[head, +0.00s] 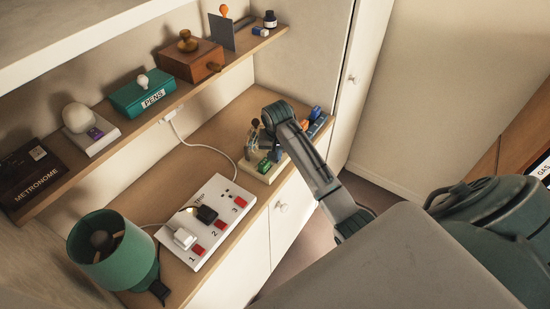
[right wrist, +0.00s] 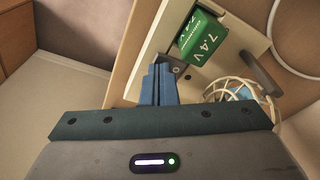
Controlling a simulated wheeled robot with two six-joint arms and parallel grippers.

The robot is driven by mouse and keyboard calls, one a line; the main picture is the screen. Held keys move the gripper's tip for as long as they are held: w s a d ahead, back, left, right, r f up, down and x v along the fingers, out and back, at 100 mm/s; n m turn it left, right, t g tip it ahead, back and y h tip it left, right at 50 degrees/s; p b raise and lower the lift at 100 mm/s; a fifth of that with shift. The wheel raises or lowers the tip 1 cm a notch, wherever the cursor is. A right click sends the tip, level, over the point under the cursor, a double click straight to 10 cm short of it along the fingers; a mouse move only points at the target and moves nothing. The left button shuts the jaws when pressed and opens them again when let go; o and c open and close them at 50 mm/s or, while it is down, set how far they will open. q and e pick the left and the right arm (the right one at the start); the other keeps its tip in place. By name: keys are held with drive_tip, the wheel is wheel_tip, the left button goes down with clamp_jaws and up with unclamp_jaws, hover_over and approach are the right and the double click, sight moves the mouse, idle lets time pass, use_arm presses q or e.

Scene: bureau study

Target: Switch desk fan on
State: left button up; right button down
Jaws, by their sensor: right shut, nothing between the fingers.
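The desk fan stands on a cream base (head: 262,170) on the counter. Its wire cage (right wrist: 240,92) shows in the right wrist view, beside a green block (right wrist: 200,40) marked 7.4 V on the same base. My right gripper (right wrist: 158,78) is shut and empty. Its fingertips are over the edge of the base, close to a small grey metal part (right wrist: 178,66) near the green block; I cannot tell whether they touch it. In the head view my right wrist partly hides the fan. My left gripper is not in view.
A white power strip (head: 228,200) with red switches and two plugs lies left of the fan. A green lamp (head: 110,250) stands at the front left. A shelf (head: 95,143) with boxes runs above. A tray with blue and orange items (head: 316,120) is to the right.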

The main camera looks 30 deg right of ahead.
drive_tip(key=shift+f, duration=0.15)
drive_tip(key=shift+r+p, duration=0.5)
drive_tip(key=shift+r, duration=3)
